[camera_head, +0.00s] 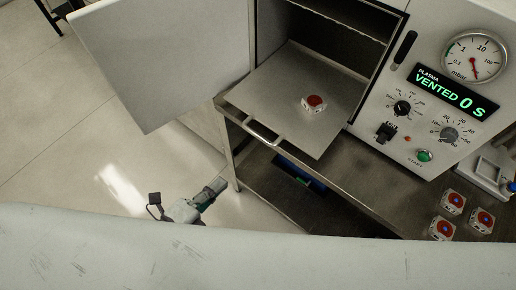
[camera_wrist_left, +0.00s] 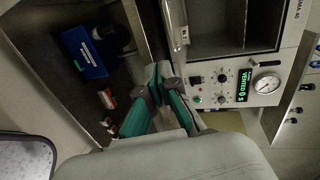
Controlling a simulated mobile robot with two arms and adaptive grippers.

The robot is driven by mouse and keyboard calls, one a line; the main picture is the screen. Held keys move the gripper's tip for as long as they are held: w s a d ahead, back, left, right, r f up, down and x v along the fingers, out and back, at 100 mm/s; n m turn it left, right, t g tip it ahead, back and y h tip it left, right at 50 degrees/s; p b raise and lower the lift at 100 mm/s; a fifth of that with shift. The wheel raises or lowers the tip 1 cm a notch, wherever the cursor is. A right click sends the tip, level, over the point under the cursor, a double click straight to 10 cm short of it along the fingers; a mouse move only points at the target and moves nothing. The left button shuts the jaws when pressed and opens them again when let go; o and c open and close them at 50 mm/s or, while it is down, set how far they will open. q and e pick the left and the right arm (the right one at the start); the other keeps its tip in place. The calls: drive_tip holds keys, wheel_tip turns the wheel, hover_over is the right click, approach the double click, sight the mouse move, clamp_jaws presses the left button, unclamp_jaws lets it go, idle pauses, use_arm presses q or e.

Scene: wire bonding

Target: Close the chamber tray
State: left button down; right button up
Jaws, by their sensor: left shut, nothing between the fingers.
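The chamber tray (camera_head: 275,88) is a flat metal plate pulled out of the open chamber (camera_head: 335,38), with a bar handle (camera_head: 263,136) on its front edge. A white block with a red round top (camera_head: 313,103) sits on it. In the left wrist view the tray's handle (camera_wrist_left: 182,33) shows at the top, beyond the fingertips. My left gripper (camera_head: 217,186) is low and to the left of the handle, apart from it. Its green fingers meet at the tips (camera_wrist_left: 159,72), shut and empty. My right gripper is in neither view.
The chamber door (camera_head: 165,60) hangs open at left. Several similar blocks (camera_head: 447,228) stand on the bench at right. A blue box (camera_head: 300,174) lies on the shelf below. The panel display (camera_head: 448,92) reads VENTED 0 s. A pale arm surface crosses the bottom.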

sight(301, 103)
use_arm(q)
drive_tip(key=shift+m, duration=0.3)
drive_tip(key=x, duration=0.4)
drive_tip(key=r+p+x, duration=0.1)
drive_tip(key=x, duration=0.4)
drive_tip(key=d+r+p+x, duration=0.1)
drive_tip(key=x, duration=0.3)
drive_tip(key=shift+w+d, duration=0.2)
drive_tip(key=r+x, duration=0.1)
drive_tip(key=x, duration=0.5)
drive_tip(key=r+b+x, duration=0.1)
drive_tip(key=x, duration=0.4)
drive_tip(key=r+x, duration=0.2)
drive_tip(key=x, duration=0.4)
drive_tip(key=shift+x, duration=0.8)
drive_tip(key=shift+s+d, duration=0.1)
drive_tip(key=shift+s, duration=0.05)
